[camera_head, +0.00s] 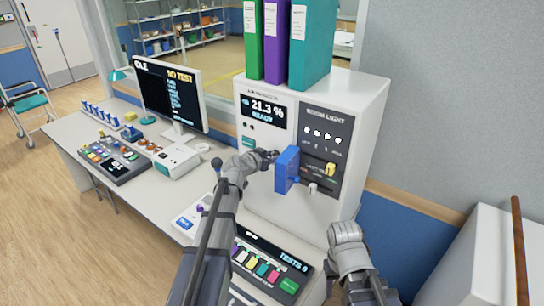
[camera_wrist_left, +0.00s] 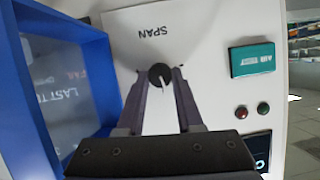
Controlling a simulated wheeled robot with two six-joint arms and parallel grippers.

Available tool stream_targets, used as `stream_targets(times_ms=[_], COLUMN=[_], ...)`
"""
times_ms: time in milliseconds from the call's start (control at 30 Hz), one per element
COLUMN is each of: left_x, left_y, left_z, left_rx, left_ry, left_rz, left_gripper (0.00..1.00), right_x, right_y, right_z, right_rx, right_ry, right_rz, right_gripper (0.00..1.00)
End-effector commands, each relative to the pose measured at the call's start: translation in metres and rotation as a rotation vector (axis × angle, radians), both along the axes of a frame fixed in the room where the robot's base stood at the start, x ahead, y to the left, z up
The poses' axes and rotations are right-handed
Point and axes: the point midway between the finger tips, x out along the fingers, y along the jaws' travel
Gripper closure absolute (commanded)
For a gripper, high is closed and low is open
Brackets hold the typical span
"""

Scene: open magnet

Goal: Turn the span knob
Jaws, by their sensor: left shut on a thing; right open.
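The span knob (camera_wrist_left: 160,75) is a small dark round knob with a light pointer line, on a white panel under the printed word SPAN in the left wrist view. My left gripper (camera_wrist_left: 161,84) is shut on it, with one finger on each side. In the head view my left gripper (camera_head: 268,157) is at the front of the white analyser cabinet (camera_head: 368,105), and the knob is mostly hidden by the fingers. My right gripper (camera_head: 347,232) is open and empty, low in front of the cabinet's right side.
A blue box-like frame (camera_head: 287,170) juts out close to the right of my left gripper; it also fills the left of the wrist view (camera_wrist_left: 95,70). The cabinet display (camera_head: 264,111) reads 21.3 % READY. Binders (camera_head: 312,45) stand on top. A monitor (camera_head: 170,95) stands on the desk.

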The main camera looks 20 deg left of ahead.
Motion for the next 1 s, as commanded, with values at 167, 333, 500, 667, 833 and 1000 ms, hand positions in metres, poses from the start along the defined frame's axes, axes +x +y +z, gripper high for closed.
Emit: stream_targets(times_ms=[167,333,500,667,833,1000], left_x=[0.001,0.001,0.0009,0.0007,0.0006,0.0005], left_y=[0.0017,0.0028,0.0028,0.0027,0.0026,0.0026], left_z=[0.0,-0.0003,-0.0004,-0.0001,-0.0001,-0.0001], left_rx=[-0.113,-0.199,-0.256,-0.283,-0.29,-0.29], left_ry=[0.042,0.074,0.096,0.104,0.108,0.108], left_rz=[-0.001,0.0,-0.001,-0.001,-0.002,-0.001], left_gripper=[1.0,1.0,1.0,1.0,1.0,1.0], right_x=[0.0,0.0,0.0001,0.0,0.0,0.0], right_y=[0.0,0.0,0.0,0.0,0.0,0.0], right_z=[0.0013,0.0011,0.0008,0.0007,0.0007,0.0007], right_rx=[0.0,0.0,0.0,0.0,0.0,0.0], right_ry=[0.0,0.0,0.0,0.0,0.0,0.0], right_rz=[-0.001,0.0,0.0,0.0,0.0,0.0], right_gripper=[0.5,0.5,0.5,0.5,0.5,0.5])
